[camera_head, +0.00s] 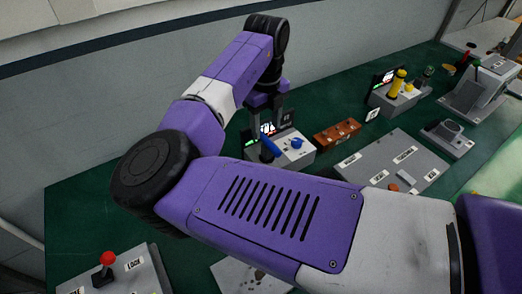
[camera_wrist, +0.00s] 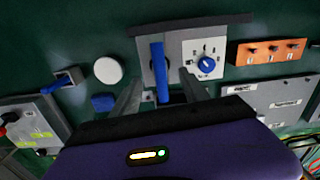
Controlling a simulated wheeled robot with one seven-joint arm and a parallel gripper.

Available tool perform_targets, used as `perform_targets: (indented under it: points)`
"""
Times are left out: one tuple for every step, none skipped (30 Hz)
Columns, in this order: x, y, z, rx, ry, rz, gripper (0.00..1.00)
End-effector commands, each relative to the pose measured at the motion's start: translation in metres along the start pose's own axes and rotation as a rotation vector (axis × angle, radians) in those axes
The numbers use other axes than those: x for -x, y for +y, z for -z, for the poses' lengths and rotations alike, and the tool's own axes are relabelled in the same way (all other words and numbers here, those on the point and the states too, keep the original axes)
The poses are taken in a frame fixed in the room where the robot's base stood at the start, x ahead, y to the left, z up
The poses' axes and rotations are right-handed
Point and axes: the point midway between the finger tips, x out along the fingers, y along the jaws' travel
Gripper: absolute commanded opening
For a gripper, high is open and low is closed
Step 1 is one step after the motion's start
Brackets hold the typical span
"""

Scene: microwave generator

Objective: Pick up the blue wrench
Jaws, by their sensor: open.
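The blue wrench (camera_wrist: 158,70) appears as a long blue bar on a grey box (camera_wrist: 178,48) in the wrist view, lying lengthwise between my two fingers. In the head view the wrench (camera_head: 270,146) shows as a slanted blue bar at the left of that box, below my gripper (camera_head: 268,118). My gripper is open, with one finger on each side of the wrench in the wrist view (camera_wrist: 160,88). Whether the fingers touch it, I cannot tell. The wrench's lower end is close to the gripper body.
A blue knob on a white dial (camera_wrist: 206,65) sits right of the wrench. An orange-brown switch block (camera_wrist: 268,50) and a grey panel (camera_wrist: 275,98) lie further right. A white disc (camera_wrist: 108,70) and a small blue block (camera_wrist: 103,102) are left. A red-knobbed lever box (camera_head: 108,272) stands front left.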

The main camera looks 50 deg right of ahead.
Motion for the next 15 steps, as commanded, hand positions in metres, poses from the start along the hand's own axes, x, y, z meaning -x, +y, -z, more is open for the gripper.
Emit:
perform_targets:
  points:
    - [0.000, 0.004, 0.004, -0.038, 0.013, -0.016, 0.53]
    - [0.000, 0.006, 0.004, -0.059, 0.017, -0.024, 0.53]
    - [0.000, 0.007, 0.005, -0.080, 0.020, -0.029, 0.53]
    - [-0.001, 0.007, 0.005, -0.091, 0.021, -0.031, 0.53]
    - [-0.002, 0.007, 0.005, -0.099, 0.021, -0.030, 0.53]
    - [-0.005, 0.007, 0.005, -0.105, 0.021, -0.029, 0.53]
    - [-0.007, 0.007, 0.005, -0.106, 0.022, -0.029, 0.53]
    - [-0.010, 0.007, 0.005, -0.106, 0.022, -0.029, 0.53]
    - [-0.014, 0.007, 0.005, -0.105, 0.022, -0.028, 0.53]
    - [-0.018, 0.007, 0.005, -0.105, 0.021, -0.028, 0.53]
    - [-0.021, 0.007, 0.005, -0.104, 0.021, -0.029, 0.53]
    - [-0.024, 0.007, 0.005, -0.104, 0.020, -0.029, 0.53]
    - [-0.026, 0.006, 0.005, -0.104, 0.019, -0.028, 0.53]
    - [-0.029, 0.006, 0.005, -0.104, 0.019, -0.028, 0.53]
    - [-0.033, 0.005, 0.006, -0.104, 0.020, -0.028, 0.53]
